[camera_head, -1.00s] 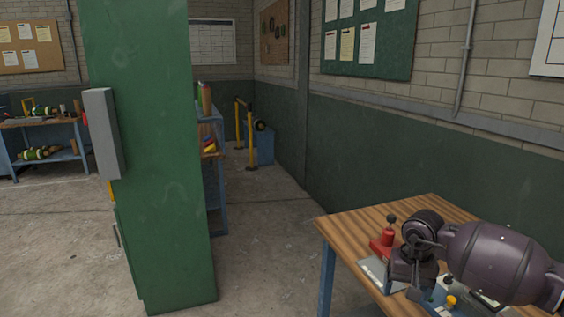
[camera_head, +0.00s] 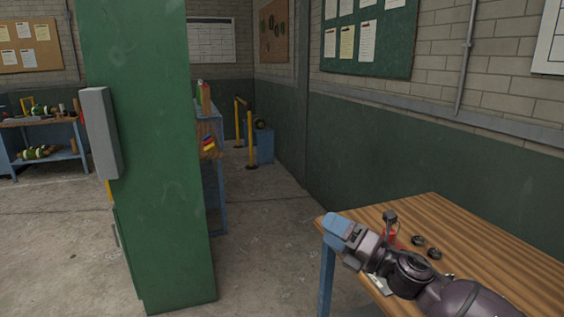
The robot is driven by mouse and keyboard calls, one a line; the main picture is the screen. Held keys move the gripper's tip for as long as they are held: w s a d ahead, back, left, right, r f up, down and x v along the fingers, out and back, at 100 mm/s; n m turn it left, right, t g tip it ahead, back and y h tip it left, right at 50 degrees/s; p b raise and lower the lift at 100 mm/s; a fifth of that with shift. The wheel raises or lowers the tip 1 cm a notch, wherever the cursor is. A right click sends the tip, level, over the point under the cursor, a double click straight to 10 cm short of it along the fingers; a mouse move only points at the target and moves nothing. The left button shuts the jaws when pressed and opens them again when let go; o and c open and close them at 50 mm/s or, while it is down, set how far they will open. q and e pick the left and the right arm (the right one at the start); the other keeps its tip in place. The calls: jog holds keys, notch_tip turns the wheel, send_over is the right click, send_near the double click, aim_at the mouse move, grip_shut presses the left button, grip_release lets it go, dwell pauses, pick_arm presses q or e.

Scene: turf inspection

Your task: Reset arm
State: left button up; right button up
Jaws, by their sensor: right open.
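My right gripper (camera_head: 339,227) is over the left corner of the wooden table (camera_head: 480,232), at the end of my dark purple arm, which comes in from the lower right. It points up and to the left. Its fingers are hard to make out, and I see nothing held in it. My left gripper is out of view.
A red device (camera_head: 391,236) with a dark knob stands on the table, partly hidden by my arm. Two small black round parts (camera_head: 426,247) lie beside it. A tall green cabinet (camera_head: 150,160) stands at left. Bare floor (camera_head: 270,230) lies between cabinet and table.

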jog(key=s+d+f+m+t+h, duration=0.25)
jog(key=d+f+m+h, duration=0.45)
jog(key=m, duration=0.6)
jog(key=s+d+f+m+t+h, duration=0.25)
jog(key=s+f+m+h, duration=0.2)
jog(key=f+m, duration=0.65)
jog(key=s+d+f+m+g+h, duration=0.2)
jog(key=s+f+m, duration=0.3)
jog(key=s+f, duration=0.3)
jog(key=s+d+f+m+g+h, duration=0.3)
jog(key=s+d+f+m, duration=0.2)
jog(key=s, duration=0.8)
notch_tip(320, 180, down, 3)
jog(key=shift+s+d+r, duration=0.1)
jog(key=shift+s+d, duration=0.05)
jog(key=shift+d, duration=0.15)
jog(key=shift+c, duration=0.2)
